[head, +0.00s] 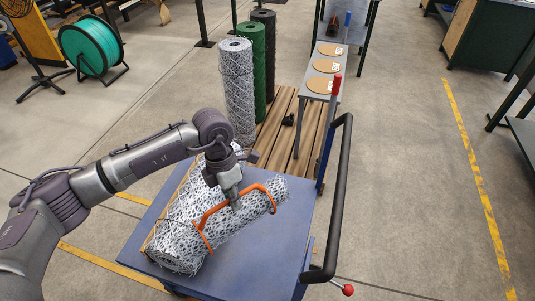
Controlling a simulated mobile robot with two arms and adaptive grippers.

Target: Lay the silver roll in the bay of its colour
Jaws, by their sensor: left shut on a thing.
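A silver wire-mesh roll (185,247) lies slantwise over the blue cart top (265,262), its far end toward the right. An orange carrying handle (208,214) clasps it. My left gripper (236,204) is shut on the orange handle, above the roll. More silver mesh (190,190) shows behind my arm; I cannot tell whether it is a second roll. Whether the held roll touches the cart is unclear. Beyond the cart, a silver roll (236,85), a green roll (251,55) and a dark brown roll (267,40) stand upright along the left of a slatted wooden deck (305,145). My right gripper is not in view.
The cart has a black push rail (342,190) and a red-knobbed lever (347,289) on its right. A grey bench (318,80) with round tan discs (326,66) stands beside the deck. A teal reel (92,48) stands back left.

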